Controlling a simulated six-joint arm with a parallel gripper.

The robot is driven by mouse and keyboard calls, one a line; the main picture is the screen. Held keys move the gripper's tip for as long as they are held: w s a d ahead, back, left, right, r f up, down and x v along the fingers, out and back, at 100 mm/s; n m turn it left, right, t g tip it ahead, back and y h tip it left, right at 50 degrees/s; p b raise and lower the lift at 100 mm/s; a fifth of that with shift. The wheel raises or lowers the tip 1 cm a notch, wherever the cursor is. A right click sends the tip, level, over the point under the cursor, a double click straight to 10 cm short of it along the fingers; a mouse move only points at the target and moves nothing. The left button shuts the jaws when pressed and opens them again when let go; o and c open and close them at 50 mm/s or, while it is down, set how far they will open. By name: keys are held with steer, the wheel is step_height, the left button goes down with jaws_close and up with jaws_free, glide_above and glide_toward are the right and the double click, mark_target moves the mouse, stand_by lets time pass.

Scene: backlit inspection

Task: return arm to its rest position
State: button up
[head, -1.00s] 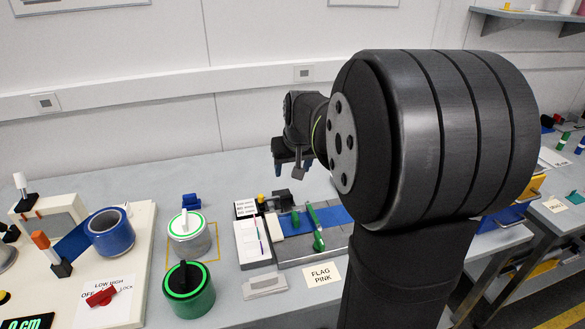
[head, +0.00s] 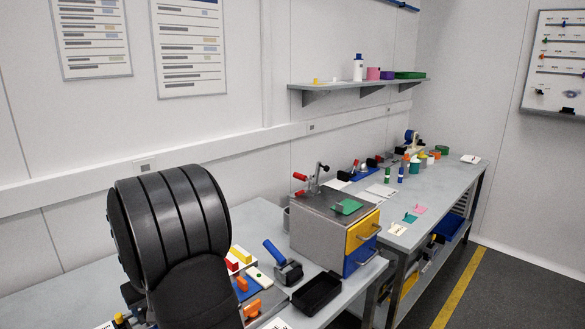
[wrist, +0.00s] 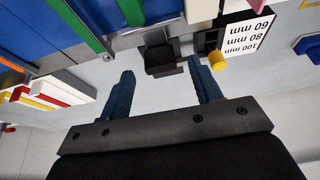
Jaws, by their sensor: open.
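My gripper (wrist: 162,90) shows in the wrist view, with its two blue fingers spread apart and nothing between them. It is above a light grey bench top (wrist: 180,92). A small black block-like fixture (wrist: 160,58) lies just beyond the fingertips, apart from them as far as I can tell. In the head view my dark arm fills the lower left, and my gripper is hidden there.
A grey cabinet (head: 318,222) with yellow and blue drawers stands right of my arm. A black tray (head: 316,293) and a blue-handled tool (head: 282,262) lie before it. A yellow knob (wrist: 217,62) and a label card (wrist: 247,35) are near my gripper. A wall shelf (head: 355,88) is behind.

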steer(key=shift+x, duration=1.6)
steer(key=shift+r, duration=0.15)
steer(key=v, duration=1.7)
steer(key=x, duration=1.6)
steer(key=shift+f, duration=0.25)
steer(key=w+a, duration=0.2)
steer(key=shift+w+a+f, duration=0.35)
steer(key=shift+w+a, duration=0.05)
steer(key=s+d+r+n, duration=0.1)
steer(key=d+r+n, duration=0.1)
steer(key=r+n, duration=0.3)
steer(key=s+d+r+n+g, duration=0.1)
steer(key=s+d+r+n, duration=0.1)
steer(key=r, duration=0.8)
steer(key=shift+d+r+n, duration=0.35)
steer(key=shift+d+n, duration=0.4)
steer(key=shift+n, duration=0.65)
